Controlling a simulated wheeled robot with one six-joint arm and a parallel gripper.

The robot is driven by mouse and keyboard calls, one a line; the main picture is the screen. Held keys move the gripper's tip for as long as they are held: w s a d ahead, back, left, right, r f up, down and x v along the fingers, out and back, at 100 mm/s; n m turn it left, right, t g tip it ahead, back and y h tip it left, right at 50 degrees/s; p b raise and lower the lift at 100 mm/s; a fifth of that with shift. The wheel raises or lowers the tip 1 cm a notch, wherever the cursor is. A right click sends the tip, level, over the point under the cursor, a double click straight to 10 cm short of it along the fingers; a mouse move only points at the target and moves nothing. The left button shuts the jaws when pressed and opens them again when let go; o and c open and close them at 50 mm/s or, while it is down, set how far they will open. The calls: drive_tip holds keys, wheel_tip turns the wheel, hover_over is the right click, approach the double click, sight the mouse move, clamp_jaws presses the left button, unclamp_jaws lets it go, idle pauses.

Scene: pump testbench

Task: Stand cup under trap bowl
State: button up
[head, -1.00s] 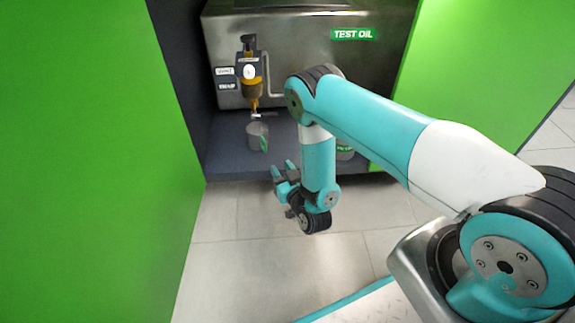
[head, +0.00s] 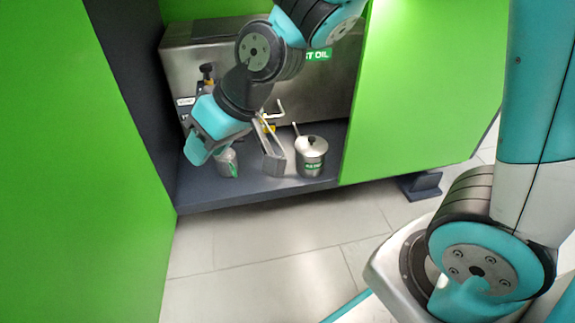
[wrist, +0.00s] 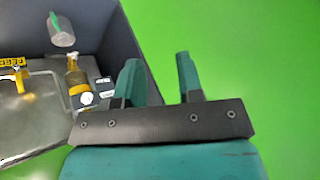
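A small metal cup (head: 227,162) with a green label stands on the dark shelf, just right of my gripper in the head view. In the wrist view the cup (wrist: 62,32) is at the upper left, in line with the spout end of the amber trap bowl (wrist: 78,77) and apart from it. I cannot tell if it is exactly beneath. In the head view my arm hides the bowl. My gripper (head: 196,152) is at the shelf's left side. In the wrist view my gripper (wrist: 157,72) has its fingers apart with nothing between them.
A lidded metal can (head: 312,158) with a handle stands right on the shelf (head: 240,192). An upright metal piece (head: 271,155) stands between can and cup. Green panels (head: 410,100) bound the bay on both sides. The floor in front is clear.

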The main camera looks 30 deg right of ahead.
drive_tip(key=s+d+r+n+g+h, duration=0.1)
drive_tip(key=s+d+r+g, duration=0.1)
drive_tip(key=s, duration=0.5)
drive_tip(key=s+d+r+g+h, duration=0.1)
drive_tip(key=s+d+r, duration=0.2)
drive_tip(key=s, duration=0.5)
drive_tip(key=shift+s+d+n+g, duration=0.15)
drive_tip(key=shift+d+n+g, duration=0.05)
drive_tip(key=shift+n+g, duration=0.2)
